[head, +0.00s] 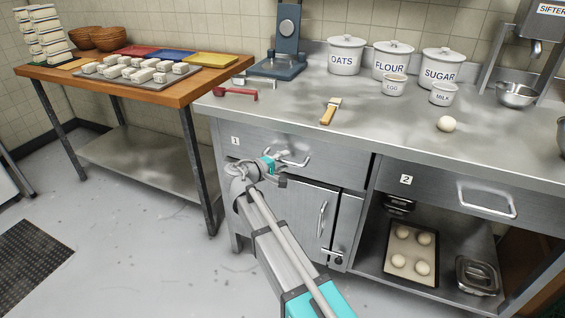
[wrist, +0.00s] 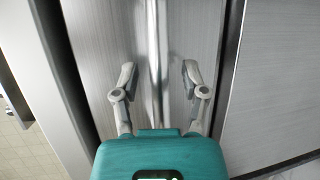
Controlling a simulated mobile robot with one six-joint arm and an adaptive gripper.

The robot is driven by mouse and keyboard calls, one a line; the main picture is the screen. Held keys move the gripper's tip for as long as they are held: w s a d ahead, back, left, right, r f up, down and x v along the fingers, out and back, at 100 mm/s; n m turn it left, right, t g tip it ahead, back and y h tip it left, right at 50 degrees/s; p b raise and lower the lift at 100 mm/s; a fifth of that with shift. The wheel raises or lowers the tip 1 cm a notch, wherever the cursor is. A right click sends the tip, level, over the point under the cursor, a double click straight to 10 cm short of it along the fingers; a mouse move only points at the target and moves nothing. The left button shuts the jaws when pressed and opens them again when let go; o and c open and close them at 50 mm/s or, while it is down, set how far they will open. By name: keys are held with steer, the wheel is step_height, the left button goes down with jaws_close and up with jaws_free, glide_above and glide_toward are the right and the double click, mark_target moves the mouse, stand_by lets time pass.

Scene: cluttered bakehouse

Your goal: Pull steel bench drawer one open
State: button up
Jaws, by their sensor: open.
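Steel bench drawer one (head: 330,164) is the brushed-metal front marked with a "1" label, at the left of the bench in the head view. It looks shut, flush with the bench. Its bar handle (head: 293,158) is partly hidden behind my gripper (head: 279,171). In the wrist view my gripper (wrist: 159,75) is open, with a finger on each side of the handle (wrist: 153,55). A gap shows between the bar and each finger. The drawer front (wrist: 100,40) fills much of the view behind.
A cupboard door (head: 302,212) with its own handle is below the drawer. Drawer two (head: 440,188) is to the right, above an open shelf with a bun tray (head: 398,274). A wooden-topped table (head: 190,92) stands at the left. The floor in front is clear.

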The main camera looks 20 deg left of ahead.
jaws_close()
stand_by(0.3)
steer(key=shift+s, duration=0.1)
